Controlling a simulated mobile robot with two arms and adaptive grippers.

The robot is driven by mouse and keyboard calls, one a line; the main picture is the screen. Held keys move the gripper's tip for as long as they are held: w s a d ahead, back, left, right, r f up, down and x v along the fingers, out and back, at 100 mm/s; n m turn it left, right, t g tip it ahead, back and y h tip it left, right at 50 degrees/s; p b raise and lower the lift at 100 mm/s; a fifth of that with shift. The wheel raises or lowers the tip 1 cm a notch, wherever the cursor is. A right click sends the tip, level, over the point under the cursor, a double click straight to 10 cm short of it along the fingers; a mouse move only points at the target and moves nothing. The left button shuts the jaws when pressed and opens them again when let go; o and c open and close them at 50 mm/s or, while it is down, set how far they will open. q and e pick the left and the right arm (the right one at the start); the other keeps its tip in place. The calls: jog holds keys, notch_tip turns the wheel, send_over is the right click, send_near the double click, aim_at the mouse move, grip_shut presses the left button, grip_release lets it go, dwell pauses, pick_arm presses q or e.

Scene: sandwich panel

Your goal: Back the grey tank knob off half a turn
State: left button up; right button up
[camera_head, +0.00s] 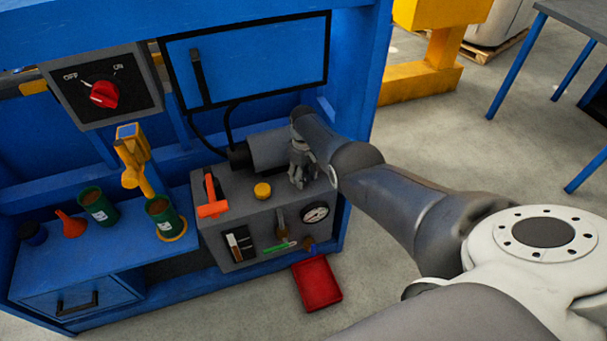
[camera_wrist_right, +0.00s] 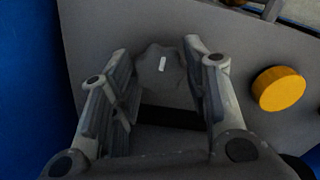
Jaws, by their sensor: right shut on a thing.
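The grey tank knob (camera_wrist_right: 164,72) has a lobed rim and a short white mark on its top, seen in the right wrist view. It sits on the top face of the grey tank unit (camera_head: 235,205). My right gripper (camera_head: 300,182) reaches down onto that top face near its back right in the head view. In the right wrist view its two fingers (camera_wrist_right: 165,85) stand on either side of the knob and are shut on it. In the head view the gripper hides the knob. My left gripper is not in view.
A yellow cap (camera_head: 262,190) sits beside my right gripper, also in the wrist view (camera_wrist_right: 279,88). An orange-handled lever (camera_head: 212,208) stands farther left. A gauge (camera_head: 316,213) is on the front. A red tray (camera_head: 316,282) lies below; green cans (camera_head: 97,205) stand left.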

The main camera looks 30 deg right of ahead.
dwell(0.3)
jog(key=o, duration=1)
jog(key=shift+o, duration=0.2)
jog(key=shift+r, duration=0.1)
jog(key=shift+r, duration=3.7)
